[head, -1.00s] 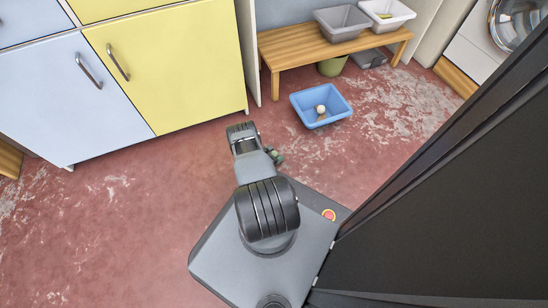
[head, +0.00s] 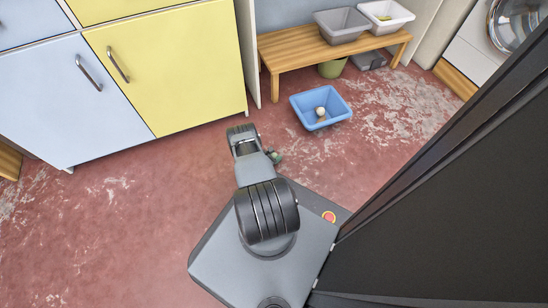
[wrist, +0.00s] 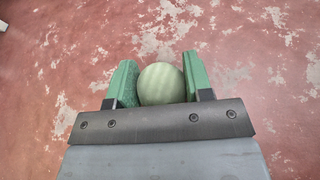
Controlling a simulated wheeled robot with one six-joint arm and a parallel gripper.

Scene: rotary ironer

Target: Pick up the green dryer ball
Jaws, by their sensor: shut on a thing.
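The green dryer ball (wrist: 162,84) is pale green and round. In the wrist view it sits between the two green fingers of my gripper (wrist: 159,65), which is shut on it. Red floor shows behind the ball. In the head view my gripper (head: 275,157) appears small and green beside my arm, and the ball cannot be made out clearly there.
A blue basin (head: 299,105) with a pale ball (head: 320,111) in it stands on the floor ahead. Behind it is a wooden bench (head: 290,50) with a grey tub (head: 342,24) and a white tub (head: 402,14). Yellow and blue cabinets (head: 185,75) stand left.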

